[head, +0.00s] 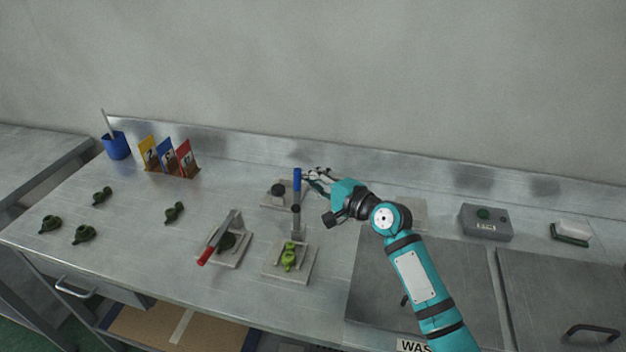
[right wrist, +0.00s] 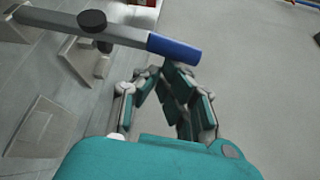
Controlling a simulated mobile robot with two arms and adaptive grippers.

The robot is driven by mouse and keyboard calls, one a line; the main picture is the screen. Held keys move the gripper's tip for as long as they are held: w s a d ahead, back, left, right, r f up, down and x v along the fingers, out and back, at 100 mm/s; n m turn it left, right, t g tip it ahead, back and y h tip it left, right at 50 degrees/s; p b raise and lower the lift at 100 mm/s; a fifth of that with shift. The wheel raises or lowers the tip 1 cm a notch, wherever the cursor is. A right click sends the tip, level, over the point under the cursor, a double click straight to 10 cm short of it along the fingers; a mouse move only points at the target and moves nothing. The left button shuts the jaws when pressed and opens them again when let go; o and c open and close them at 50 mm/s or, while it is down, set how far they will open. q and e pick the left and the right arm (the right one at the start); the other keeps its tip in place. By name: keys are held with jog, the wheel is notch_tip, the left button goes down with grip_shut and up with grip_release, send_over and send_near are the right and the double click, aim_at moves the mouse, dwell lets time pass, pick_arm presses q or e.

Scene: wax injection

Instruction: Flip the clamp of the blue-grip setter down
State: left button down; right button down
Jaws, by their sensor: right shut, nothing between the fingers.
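The blue-grip setter stands on a light square base plate (head: 304,268) in the middle of the bench. Its clamp arm is raised upright, with the blue grip (head: 297,182) at the top. In the right wrist view the blue grip (right wrist: 175,49) lies just beyond the fingertips. A bright green piece (head: 289,258) sits on the setter's plate. My right gripper (head: 310,176) is shut and empty, close beside the blue grip on its right. Whether the fingertips touch the grip I cannot tell. My left gripper is not in view.
A red-grip setter (head: 226,238) stands to the left, its arm slanting down towards the front. Several dark green pieces (head: 84,234) lie farther left. Colored packets (head: 168,158) and a blue cup (head: 116,146) stand at the back. A grey control box (head: 486,222) is at right.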

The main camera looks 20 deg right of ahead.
jog(key=s+a+f+n+t+y+b, duration=0.1)
jog(key=s+a+f+n+b, duration=0.2)
jog(key=s+b, duration=0.3)
jog(key=s+a+f+n+t+y+b, duration=0.1)
jog(key=s+a+f+n+t+b, duration=0.1)
jog(key=s+a+n+b, duration=0.3)
jog(key=shift+s+a+f+y+b, duration=0.4)
jog(key=shift+s+a+f+b, duration=0.25)
jog(key=shift+s, duration=0.55)
jog(key=shift+d+f, duration=0.1)
